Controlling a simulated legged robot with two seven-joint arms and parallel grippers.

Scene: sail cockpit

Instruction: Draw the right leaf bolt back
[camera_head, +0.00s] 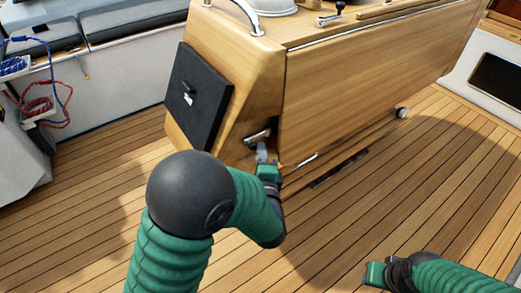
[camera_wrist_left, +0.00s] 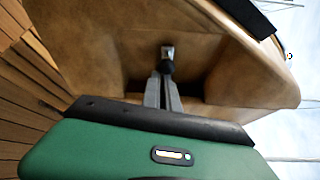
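The leaf bolt (camera_wrist_left: 167,52) shows in the left wrist view as a small bright metal piece with a dark round knob, in a recess of the wooden table's end. In the head view it is a small metal fitting (camera_head: 257,136) low on the table end. My left gripper (camera_head: 262,155) is right at it. In the left wrist view its two grey fingers (camera_wrist_left: 164,78) are close together, with the knob at their tips; whether they press on it is unclear. My right gripper (camera_head: 372,275) is low at the right, apart from the table; its fingers cannot be made out.
The wooden cockpit table (camera_head: 350,95) has a folded leaf along its side and a dark panel (camera_head: 196,98) on its end. Ropes (camera_head: 42,105) hang at the left by a bench (camera_head: 110,80). The planked deck (camera_head: 440,170) is clear to the right.

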